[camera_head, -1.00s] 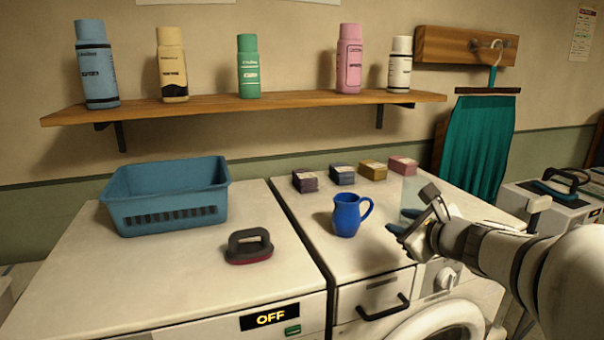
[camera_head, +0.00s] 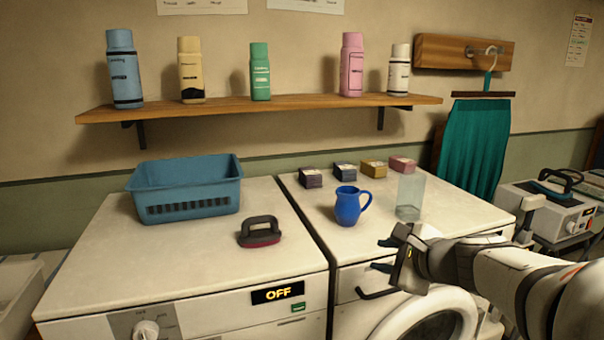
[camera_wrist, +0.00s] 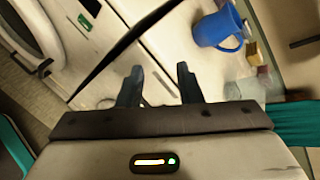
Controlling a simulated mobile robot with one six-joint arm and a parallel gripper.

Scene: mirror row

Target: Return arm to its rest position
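My gripper (camera_head: 384,256) is at the end of my arm, in front of the right-hand machine's front edge, low and to the right in the head view. In the wrist view my gripper (camera_wrist: 159,72) shows two dark fingers apart with nothing between them. A blue jug (camera_head: 348,206) stands upright on the right-hand machine, behind and left of the gripper and apart from it. It also shows at the top right of the wrist view (camera_wrist: 217,27). A clear glass (camera_head: 410,195) stands upright to the right of the jug.
The right-hand washer (camera_head: 318,195) carries several small boxes at its back. The left-hand machine (camera_head: 190,262) holds a blue basket (camera_head: 190,207) and a dark brush (camera_head: 259,232). A wooden shelf (camera_head: 270,105) with several bottles hangs above. An iron (camera_head: 556,186) is at the right.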

